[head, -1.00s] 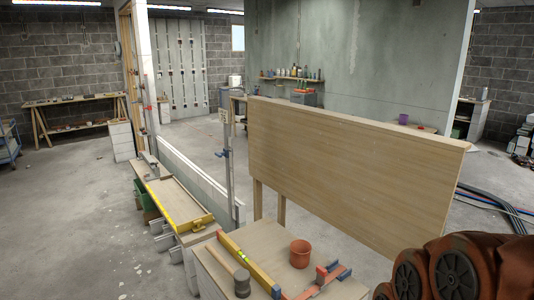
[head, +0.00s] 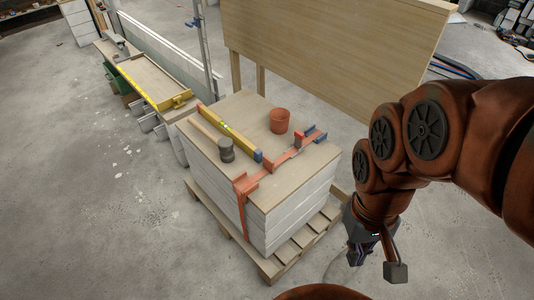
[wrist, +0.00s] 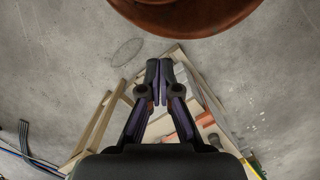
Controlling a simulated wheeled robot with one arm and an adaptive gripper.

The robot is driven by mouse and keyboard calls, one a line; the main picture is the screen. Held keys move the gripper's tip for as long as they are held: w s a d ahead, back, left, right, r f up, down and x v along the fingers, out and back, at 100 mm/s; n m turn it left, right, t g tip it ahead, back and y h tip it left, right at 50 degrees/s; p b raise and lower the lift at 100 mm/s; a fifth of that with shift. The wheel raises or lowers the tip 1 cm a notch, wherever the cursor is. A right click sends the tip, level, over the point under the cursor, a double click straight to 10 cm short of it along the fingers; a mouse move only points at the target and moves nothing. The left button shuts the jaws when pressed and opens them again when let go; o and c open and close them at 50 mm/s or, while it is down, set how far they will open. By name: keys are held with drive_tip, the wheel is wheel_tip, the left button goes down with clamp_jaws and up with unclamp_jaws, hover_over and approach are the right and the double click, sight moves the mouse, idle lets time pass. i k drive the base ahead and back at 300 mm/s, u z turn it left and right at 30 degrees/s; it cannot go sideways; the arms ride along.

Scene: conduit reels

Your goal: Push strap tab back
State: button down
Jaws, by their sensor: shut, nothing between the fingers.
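The orange-red strap (head: 269,167) runs across the wooden top of a block stack and hangs down over its front left edge. A red and blue fitting (head: 310,136) sits at the strap's far right end; which part is the tab I cannot tell for sure. My gripper (head: 357,252) is right of the stack, low beside the pallet, and apart from the strap. In the wrist view my gripper (wrist: 159,78) has its fingertips together with nothing between them. An orange piece (wrist: 184,122) shows partly hidden behind the right finger there.
The white block stack (head: 290,212) stands on a wooden pallet (head: 262,260). A yellow level (head: 229,131), a terracotta pot (head: 280,121) and a mallet (head: 226,149) rest on top. A wooden panel (head: 330,45) stands behind. The floor at left is clear.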

sight(268, 165)
drive_tip(key=u, duration=0.55)
drive_tip(key=k, duration=0.65)
drive_tip(key=u, duration=0.7)
drive_tip(key=i, duration=1.3)
drive_tip(key=z, duration=0.65)
